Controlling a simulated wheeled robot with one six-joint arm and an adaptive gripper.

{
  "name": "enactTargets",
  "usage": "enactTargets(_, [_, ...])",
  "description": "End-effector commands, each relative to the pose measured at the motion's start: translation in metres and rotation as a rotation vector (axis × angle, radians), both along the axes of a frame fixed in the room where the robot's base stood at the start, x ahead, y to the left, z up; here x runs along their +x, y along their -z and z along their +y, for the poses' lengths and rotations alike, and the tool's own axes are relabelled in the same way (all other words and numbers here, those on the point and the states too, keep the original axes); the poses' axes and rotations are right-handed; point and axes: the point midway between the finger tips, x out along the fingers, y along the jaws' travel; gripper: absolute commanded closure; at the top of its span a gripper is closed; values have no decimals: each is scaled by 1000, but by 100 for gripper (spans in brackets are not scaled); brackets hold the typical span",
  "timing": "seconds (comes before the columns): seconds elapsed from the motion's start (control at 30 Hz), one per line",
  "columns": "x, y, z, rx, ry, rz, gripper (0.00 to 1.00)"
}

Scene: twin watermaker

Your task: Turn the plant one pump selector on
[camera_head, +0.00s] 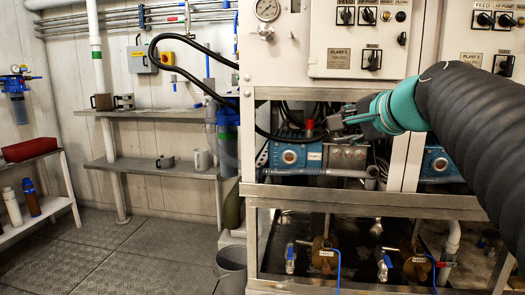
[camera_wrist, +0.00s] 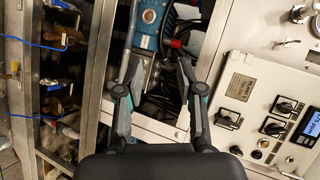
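The plant control panel (camera_head: 333,38) is cream-coloured, with a plate that seems to read PLANT 1. Near its top are two black selectors, one labelled FEED (camera_head: 345,15) and one apparently labelled HP PUMP (camera_head: 367,16). A third selector (camera_head: 371,60) sits lower right of them. In the wrist view the panel (camera_wrist: 238,68) is rotated, at the right, with selectors including one by the plate (camera_wrist: 228,119). My gripper (camera_head: 340,121) is below the panel, in front of the pump bay. In the wrist view its two fingers (camera_wrist: 157,55) are apart with nothing held between them.
A second panel (camera_head: 490,40) stands at right. Lower valves (camera_head: 325,255) are in the frame below. Shelves (camera_head: 150,165) and a bucket (camera_head: 231,268) are left; the floor there is clear.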

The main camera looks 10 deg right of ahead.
Motion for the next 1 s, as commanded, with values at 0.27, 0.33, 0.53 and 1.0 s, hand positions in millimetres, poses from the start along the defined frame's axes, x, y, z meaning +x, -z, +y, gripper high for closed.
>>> enactTargets(0.27, [-15, 34, 16, -108, -55, 59, 62])
enactTargets(0.33, [-17, 39, 18, -125, -65, 69, 62])
enactTargets(0.53, [-21, 47, 21, -149, -78, 82, 62])
enactTargets(1.0, [-21, 47, 21, -151, -78, 83, 62])
